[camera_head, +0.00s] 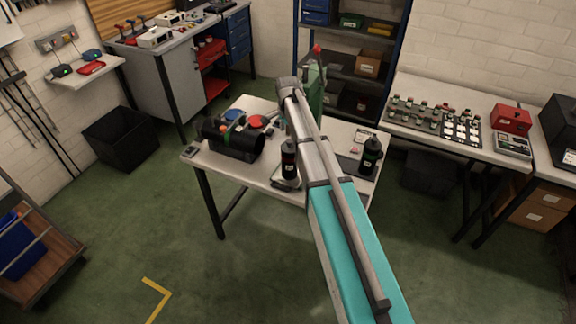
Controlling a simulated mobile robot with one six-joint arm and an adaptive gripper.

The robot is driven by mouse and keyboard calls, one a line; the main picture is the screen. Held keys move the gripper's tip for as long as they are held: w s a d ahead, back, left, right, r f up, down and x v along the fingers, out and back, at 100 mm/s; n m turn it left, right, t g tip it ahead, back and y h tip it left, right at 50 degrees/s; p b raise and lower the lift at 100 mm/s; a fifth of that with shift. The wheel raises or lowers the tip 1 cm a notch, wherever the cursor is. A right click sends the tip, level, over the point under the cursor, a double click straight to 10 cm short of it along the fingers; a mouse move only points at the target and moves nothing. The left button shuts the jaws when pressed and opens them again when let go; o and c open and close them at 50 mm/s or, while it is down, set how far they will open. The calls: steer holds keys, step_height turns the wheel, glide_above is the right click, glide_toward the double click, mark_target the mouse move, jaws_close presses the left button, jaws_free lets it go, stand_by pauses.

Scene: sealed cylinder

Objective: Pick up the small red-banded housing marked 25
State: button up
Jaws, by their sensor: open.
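A dark upright cylinder with a reddish band (289,160) stands near the front edge of the white work table (255,181), just left of my arm. It may be the housing; any number on it is too small to read. A similar dark cylinder with a green band (371,155) stands at the table's right side. My arm reaches up across the table and its bend is above the table's back part. My gripper cannot be made out; it seems hidden behind the arm.
A large black cylinder (232,141) lies on the table's left, near red discs (256,121). A green device (311,92) stands at the back. A shelf rack (345,60) is behind, and a bench with parts (435,119) is at the right. Floor in front is clear.

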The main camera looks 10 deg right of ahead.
mark_target(289, 141)
steer(key=shift+f, duration=0.1)
steer(key=f+b, duration=0.3)
steer(key=shift+w+d+f, duration=0.15)
steer(key=shift+d, duration=0.1)
steer(key=shift+f+b, duration=0.9)
steer(key=shift+b, duration=0.25)
jaws_close()
